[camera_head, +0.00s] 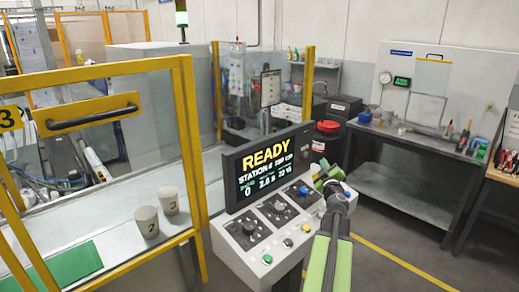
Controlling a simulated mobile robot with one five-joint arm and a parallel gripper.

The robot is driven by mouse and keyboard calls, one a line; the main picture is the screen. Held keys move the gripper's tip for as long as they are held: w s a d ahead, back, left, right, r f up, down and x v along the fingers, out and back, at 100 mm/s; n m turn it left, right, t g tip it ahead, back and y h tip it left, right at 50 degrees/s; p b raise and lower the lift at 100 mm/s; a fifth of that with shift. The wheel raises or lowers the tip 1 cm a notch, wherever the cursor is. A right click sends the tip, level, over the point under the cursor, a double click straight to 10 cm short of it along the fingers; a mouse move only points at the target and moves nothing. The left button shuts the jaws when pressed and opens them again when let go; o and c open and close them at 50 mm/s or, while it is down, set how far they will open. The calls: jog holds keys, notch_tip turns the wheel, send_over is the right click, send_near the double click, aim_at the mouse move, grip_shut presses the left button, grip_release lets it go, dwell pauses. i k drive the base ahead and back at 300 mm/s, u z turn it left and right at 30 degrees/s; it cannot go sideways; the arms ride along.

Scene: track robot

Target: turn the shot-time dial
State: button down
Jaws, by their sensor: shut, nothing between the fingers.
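A grey control console (255,268) stands in the middle with a dark screen (268,165) reading "READY" in yellow and smaller text with numbers below. Its sloped face carries a row of dials: a left dial (247,229), a middle dial (278,206) and a right dial (303,190) with a blue part. Their labels are too small to read, so I cannot tell which is the shot-time dial. My gripper (322,180) is shut and empty over the console's right end, just right of the blue-marked dial. I cannot tell whether it touches the panel. My arm hides part of that end.
Small buttons, green (267,259) and yellow (288,242), line the console's front edge. Two paper cups (147,222) stand on a ledge behind a yellow-framed guard (186,130) at left. A workbench (410,137) with tools stands back right. Floor between is clear.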

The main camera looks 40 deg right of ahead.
aim_at(278, 208)
jog(key=k, duration=1)
